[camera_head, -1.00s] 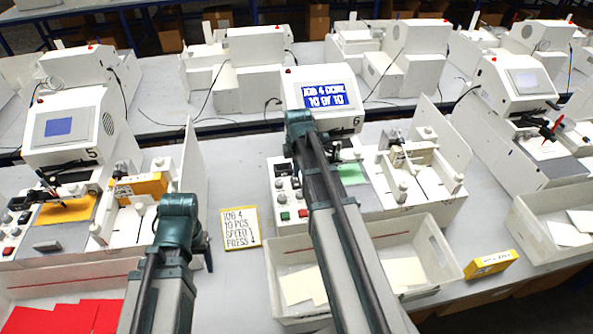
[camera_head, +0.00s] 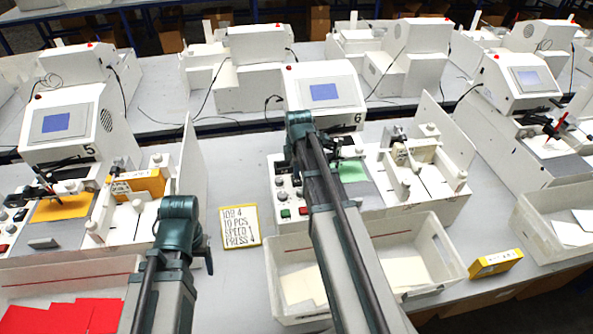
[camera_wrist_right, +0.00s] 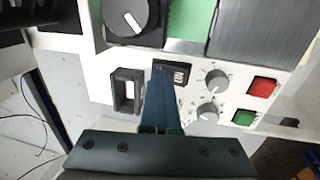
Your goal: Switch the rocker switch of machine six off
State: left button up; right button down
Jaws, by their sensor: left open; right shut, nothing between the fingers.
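Machine six (camera_head: 325,92) is the white machine in the middle of the head view, marked 6, with a plain blue screen. My right gripper (camera_head: 300,150) is over its control panel, and its arm hides part of the panel. In the right wrist view, the shut, empty fingers (camera_wrist_right: 160,85) point at the panel. Their tips overlap the lower left of a small dark rocker-like part (camera_wrist_right: 174,72); I cannot tell whether they touch it or which way it is tipped. My left gripper (camera_head: 180,215) is open, between machine five and the job card, with its fingertips mostly hidden.
The wrist view shows a black frame (camera_wrist_right: 127,90), a black knob (camera_wrist_right: 132,18), two grey knobs, a red button (camera_wrist_right: 262,87) and a green button (camera_wrist_right: 244,118). A job card (camera_head: 239,227) lies left of a white bin (camera_head: 435,250). Machine five (camera_head: 65,125) stands left.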

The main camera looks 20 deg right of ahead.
aim_at(298, 181)
jog(key=shift+s+a, duration=0.1)
jog(key=shift+s, duration=0.1)
jog(key=shift+s+a, duration=0.1)
jog(key=shift+s, duration=0.55)
jog(key=shift+w+r+p, duration=0.1)
jog(key=shift+r+p, duration=0.05)
jog(key=shift+p, duration=0.15)
jog(key=shift+r+p, duration=0.5)
jog(key=shift+r, duration=0.05)
notch_tip(298, 181, up, 12)
jog(key=s+p, duration=0.2)
jog(key=p, duration=1)
jog(key=shift+a+r, duration=0.15)
jog(key=shift+a, duration=0.15)
jog(key=shift+w+d+r+p, duration=0.15)
jog(key=shift+w+d+p, duration=0.15)
jog(key=shift+w, duration=0.3)
